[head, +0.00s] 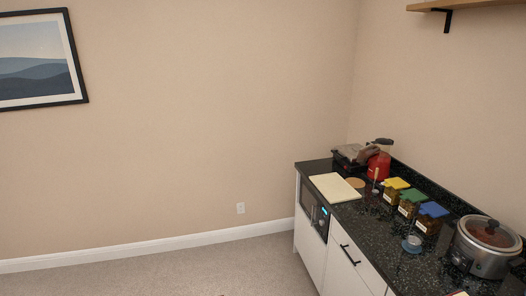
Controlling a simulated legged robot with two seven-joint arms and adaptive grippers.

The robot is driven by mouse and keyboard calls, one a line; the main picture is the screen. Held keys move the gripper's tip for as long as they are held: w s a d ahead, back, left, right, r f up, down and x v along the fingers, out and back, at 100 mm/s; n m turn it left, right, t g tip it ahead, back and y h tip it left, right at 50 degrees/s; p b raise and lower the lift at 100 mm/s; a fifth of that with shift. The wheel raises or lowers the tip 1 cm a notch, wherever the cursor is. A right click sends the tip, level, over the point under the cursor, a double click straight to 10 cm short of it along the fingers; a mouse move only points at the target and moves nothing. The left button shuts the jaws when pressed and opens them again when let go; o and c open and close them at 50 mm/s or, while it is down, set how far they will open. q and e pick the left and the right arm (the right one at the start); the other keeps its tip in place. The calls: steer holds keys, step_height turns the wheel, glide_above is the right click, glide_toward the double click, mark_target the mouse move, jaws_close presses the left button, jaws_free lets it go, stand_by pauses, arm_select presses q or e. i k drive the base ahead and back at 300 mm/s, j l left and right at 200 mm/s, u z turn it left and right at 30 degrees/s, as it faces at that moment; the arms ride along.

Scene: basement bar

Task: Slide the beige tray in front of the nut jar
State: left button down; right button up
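A flat beige rectangle (335,187), which looks like the tray, lies on the dark speckled counter near its front edge at the far end. Several small jars stand in a row to its right: one with a yellow lid (397,183), one with a green lid (412,195) and one with a blue lid (433,209). They hold brownish contents and carry pale labels too small to read, so I cannot tell which is the nut jar. Neither of my grippers is in view.
A silver slow cooker (482,262) stands at the right. A red kettle-like object (379,165) and a dark appliance (350,157) stand at the far end. A round tan disc (355,182) and a small blue-grey item (413,241) lie on the counter. The carpet (200,272) at left is clear.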

mark_target(335, 189)
steer(key=i+j+u, duration=0.1)
steer(key=i+u, duration=0.25)
steer(key=i, duration=1.65)
steer(key=i+z, duration=0.45)
steer(key=i+j+z, duration=0.1)
steer(key=i+z, duration=0.15)
steer(key=z, duration=0.2)
steer(key=i+j+z, duration=0.25)
steer(key=z, duration=0.2)
steer(key=i+j+z, duration=0.3)
steer(key=z, duration=0.15)
